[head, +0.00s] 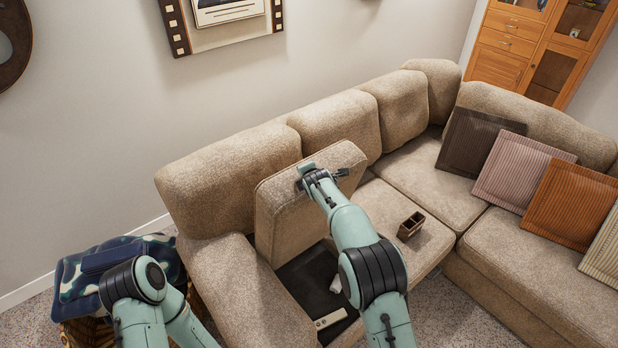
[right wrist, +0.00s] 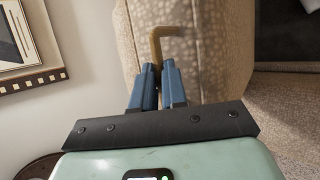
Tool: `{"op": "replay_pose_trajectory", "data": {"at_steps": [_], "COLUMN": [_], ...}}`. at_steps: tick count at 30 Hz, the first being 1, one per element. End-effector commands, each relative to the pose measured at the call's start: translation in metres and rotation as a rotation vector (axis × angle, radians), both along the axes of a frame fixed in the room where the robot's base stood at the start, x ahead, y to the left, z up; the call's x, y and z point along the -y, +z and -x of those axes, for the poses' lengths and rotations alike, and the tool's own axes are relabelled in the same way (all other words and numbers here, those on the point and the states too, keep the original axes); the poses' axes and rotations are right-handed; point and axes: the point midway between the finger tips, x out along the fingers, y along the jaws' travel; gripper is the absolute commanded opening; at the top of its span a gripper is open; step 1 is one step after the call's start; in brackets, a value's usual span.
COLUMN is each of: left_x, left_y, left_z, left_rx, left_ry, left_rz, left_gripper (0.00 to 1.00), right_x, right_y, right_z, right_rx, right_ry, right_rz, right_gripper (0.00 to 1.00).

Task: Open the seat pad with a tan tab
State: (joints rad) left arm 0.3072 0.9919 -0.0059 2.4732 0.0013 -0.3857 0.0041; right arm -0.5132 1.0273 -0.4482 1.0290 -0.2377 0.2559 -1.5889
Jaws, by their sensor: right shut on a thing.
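The beige seat pad (head: 285,218) is tilted up on edge against the sofa back at the left end. A dark storage space (head: 303,277) lies open under it. My right gripper (head: 318,174) is at the pad's raised upper edge. In the right wrist view the blue fingers of my right gripper (right wrist: 155,82) are closed on the bent tan tab (right wrist: 160,44), which sticks out beside the beige pad (right wrist: 205,50). My left arm shows at the lower left of the head view, but its gripper is out of sight.
A pale remote (head: 330,318) and a crumpled white thing (head: 336,285) are in the open space. Cushions (head: 511,170) line the right sofa. A basket with blue patterned cloth (head: 85,270) is at left.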

Motion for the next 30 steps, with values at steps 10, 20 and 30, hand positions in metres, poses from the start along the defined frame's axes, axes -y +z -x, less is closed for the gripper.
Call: {"op": "replay_pose_trajectory", "data": {"at_steps": [10,20,30], "left_x": [0.0,0.0,0.0], "left_y": [0.0,-0.007,-0.046], "left_z": [0.0,0.009,0.048], "left_rx": [0.0,-0.01,-0.055], "left_ry": [0.0,0.0,0.0], "left_rz": [0.0,0.0,0.0], "left_gripper": [0.43,0.43,0.43], "right_x": [0.0,0.001,0.009], "right_y": [-0.003,0.002,0.039], "right_z": [0.001,0.009,0.062], "right_rx": [-0.005,-0.003,-0.005], "right_ry": [0.001,0.0,0.001], "right_rz": [0.001,0.001,-0.003], "right_gripper": [0.37,0.37,0.37]}}
